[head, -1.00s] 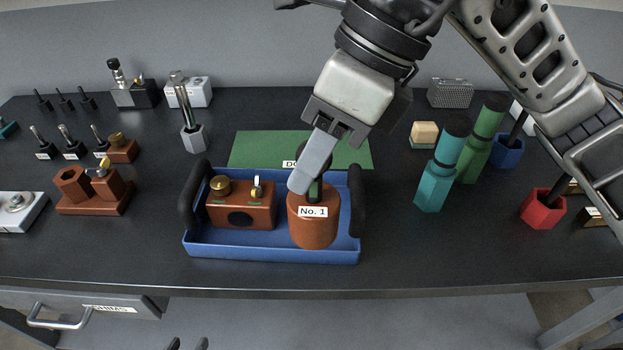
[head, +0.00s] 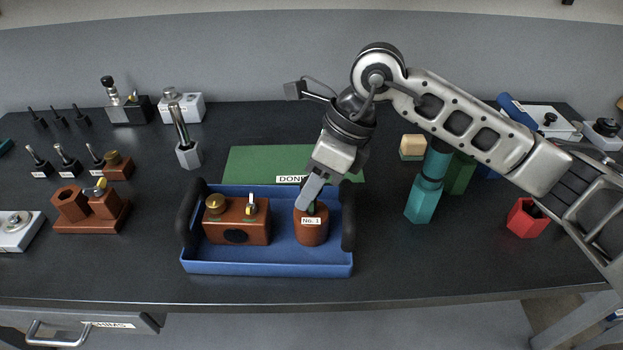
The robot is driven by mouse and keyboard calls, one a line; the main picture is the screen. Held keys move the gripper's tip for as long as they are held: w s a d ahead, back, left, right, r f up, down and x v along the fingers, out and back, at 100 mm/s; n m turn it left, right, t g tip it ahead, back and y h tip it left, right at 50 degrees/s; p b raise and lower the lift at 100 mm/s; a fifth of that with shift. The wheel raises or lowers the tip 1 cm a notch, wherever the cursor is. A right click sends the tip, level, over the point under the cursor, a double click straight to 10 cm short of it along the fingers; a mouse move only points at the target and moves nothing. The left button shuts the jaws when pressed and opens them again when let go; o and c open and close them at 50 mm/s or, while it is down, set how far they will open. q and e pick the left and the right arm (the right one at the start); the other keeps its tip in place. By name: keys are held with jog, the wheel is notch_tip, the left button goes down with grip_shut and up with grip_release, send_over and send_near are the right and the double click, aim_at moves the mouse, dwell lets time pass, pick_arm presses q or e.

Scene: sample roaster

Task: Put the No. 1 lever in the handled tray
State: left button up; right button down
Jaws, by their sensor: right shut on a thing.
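The No. 1 lever (head: 311,232) is a brown round base with a white "No. 1" label; its upper part is mostly hidden by my fingers. My right gripper (head: 310,192) is shut on it from above. The lever is upright inside the right part of the blue handled tray (head: 268,268), at or just above its floor; I cannot tell if it touches. The tray has black handles at both ends. A brown box (head: 237,234) with a brass knob and a small lever sits in its left part. My left gripper is out of view.
A green mat (head: 250,163) lies behind the tray. Brown blocks (head: 92,217) and a silver-handled lever (head: 188,152) stand left. A teal grip (head: 420,203) and a red holder (head: 526,219) stand right. The table in front of the tray is clear.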

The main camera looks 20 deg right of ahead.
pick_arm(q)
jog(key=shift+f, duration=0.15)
pick_arm(e)
jog(key=shift+f+b, duration=0.25)
jog(key=shift+b, duration=0.1)
jog(key=c, duration=1)
grip_release()
jog(key=shift+r, duration=0.1)
jog(key=shift+c, duration=0.2)
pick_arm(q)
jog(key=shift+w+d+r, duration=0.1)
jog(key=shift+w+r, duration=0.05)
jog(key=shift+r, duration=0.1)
pick_arm(e)
jog(key=shift+r+p, duration=0.2)
jog(key=shift+p, duration=0.15)
pick_arm(q)
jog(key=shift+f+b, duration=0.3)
jog(key=shift+b, duration=0.4)
pick_arm(e)
jog(key=v, duration=1.2)
